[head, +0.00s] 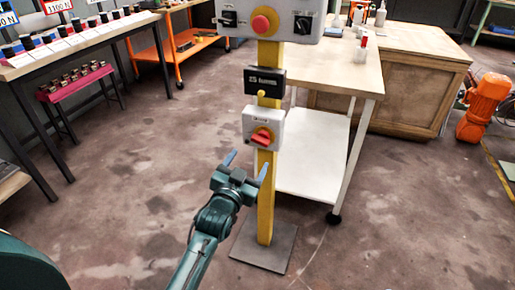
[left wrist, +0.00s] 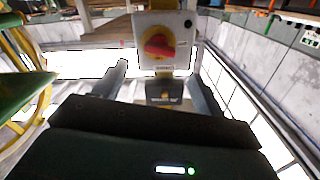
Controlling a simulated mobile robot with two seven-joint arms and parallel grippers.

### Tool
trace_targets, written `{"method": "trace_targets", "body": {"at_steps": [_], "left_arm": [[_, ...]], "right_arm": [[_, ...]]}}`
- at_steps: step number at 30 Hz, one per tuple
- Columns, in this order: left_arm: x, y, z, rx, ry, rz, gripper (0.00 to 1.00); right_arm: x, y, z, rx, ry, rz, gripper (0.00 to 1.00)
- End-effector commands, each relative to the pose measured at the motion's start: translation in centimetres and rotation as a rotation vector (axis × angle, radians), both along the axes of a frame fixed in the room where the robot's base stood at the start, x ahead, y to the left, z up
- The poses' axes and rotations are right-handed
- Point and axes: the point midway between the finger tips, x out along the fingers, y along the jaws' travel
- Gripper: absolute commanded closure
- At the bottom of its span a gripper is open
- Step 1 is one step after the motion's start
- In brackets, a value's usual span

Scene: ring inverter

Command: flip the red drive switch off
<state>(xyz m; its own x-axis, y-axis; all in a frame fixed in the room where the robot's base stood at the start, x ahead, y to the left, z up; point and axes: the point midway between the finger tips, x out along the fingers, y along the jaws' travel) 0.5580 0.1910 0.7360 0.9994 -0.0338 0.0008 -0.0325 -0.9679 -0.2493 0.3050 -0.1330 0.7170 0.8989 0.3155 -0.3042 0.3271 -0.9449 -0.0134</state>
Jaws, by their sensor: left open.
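The red drive switch (head: 260,140) is a red rotary handle on a yellow disc, set on a grey-white box (head: 277,121) partway up a yellow post (head: 265,200). In the head view the handle looks a little tilted. In the left wrist view the red handle (left wrist: 157,45) is ahead, above and beyond the fingers. My left gripper (head: 247,166) is open and empty, just below and in front of the switch box, with its fingers spread and apart from the handle. My right gripper is not in view.
Above on the post are a black label box (head: 265,82) and a control panel (head: 270,20) with a red button. A white-shelved trolley (head: 312,160) stands behind to the right. A post base plate (head: 264,246) lies on the floor. Floor to the left is open.

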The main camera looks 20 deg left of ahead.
Motion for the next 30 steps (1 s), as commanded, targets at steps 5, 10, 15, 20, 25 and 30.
{"method": "trace_targets", "body": {"at_steps": [5,10,15,20,25,30], "left_arm": [[3.9,-0.1,-0.1,-0.001,-0.003,0.0,0.29],[6.5,-0.2,-0.1,-0.001,-0.001,0.0,0.29],[7.7,-0.3,-0.1,-0.001,0.0,0.0,0.29],[7.9,-0.3,0.0,-0.001,0.0,0.0,0.29],[7.9,-0.3,0.0,-0.001,0.0,0.0,0.31],[7.9,-0.3,0.0,-0.001,0.0,0.0,0.45]], "right_arm": [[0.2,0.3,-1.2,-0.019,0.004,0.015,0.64],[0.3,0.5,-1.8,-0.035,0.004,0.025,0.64],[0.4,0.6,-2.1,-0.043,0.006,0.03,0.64],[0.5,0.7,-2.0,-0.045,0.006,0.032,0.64],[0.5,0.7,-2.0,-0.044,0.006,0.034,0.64],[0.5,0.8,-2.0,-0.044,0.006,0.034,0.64]]}}
